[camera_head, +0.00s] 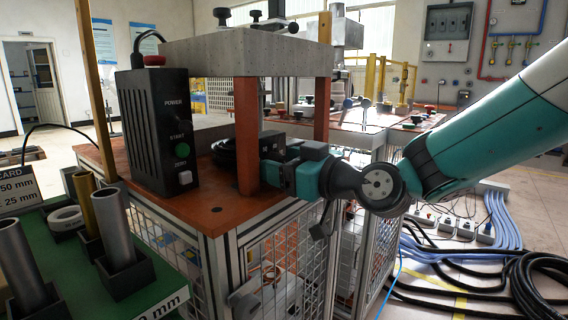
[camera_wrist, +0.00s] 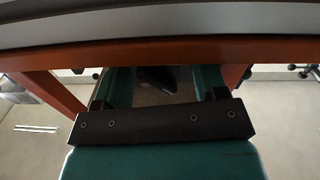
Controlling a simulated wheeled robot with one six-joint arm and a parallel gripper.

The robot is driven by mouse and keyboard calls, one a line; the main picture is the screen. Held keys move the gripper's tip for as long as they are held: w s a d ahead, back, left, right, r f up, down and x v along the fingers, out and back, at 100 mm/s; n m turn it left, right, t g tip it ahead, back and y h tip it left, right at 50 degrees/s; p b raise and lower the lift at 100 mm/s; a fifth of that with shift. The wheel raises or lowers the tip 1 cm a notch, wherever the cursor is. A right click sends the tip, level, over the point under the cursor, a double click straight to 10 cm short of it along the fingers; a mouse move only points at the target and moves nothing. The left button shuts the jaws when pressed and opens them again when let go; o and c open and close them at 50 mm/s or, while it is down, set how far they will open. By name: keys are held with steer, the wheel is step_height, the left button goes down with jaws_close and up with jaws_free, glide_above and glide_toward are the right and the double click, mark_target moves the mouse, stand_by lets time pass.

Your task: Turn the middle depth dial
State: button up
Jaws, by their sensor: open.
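My gripper (camera_head: 266,150) reaches in from the right, under the grey slab (camera_head: 235,52) and between the orange posts (camera_head: 247,135). In the wrist view my gripper (camera_wrist: 163,75) has its two teal fingers apart. A dark object (camera_wrist: 158,77) shows between and beyond them; I cannot tell whether they touch it. In the head view a black round part (camera_head: 225,152) sits on the orange bench top beyond the near post, partly hidden. I cannot tell whether it is the middle depth dial, and no dial is clearly identifiable.
A black control box (camera_head: 157,130) with a green START button stands left of the posts. A green board (camera_head: 75,270) at lower left holds upright metal tubes. The slab's edge (camera_wrist: 150,25) and orange frame are close above my gripper. Cables (camera_head: 470,265) lie on the floor.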

steer(key=c, duration=0.9)
steer(key=shift+m+p, duration=0.5)
steer(key=shift+m, duration=1.7)
steer(key=o, duration=0.9)
steer(key=shift+d, duration=0.1)
steer(key=b+v, duration=0.3)
steer(key=v, duration=1.4)
steer(key=shift+r, duration=0.15)
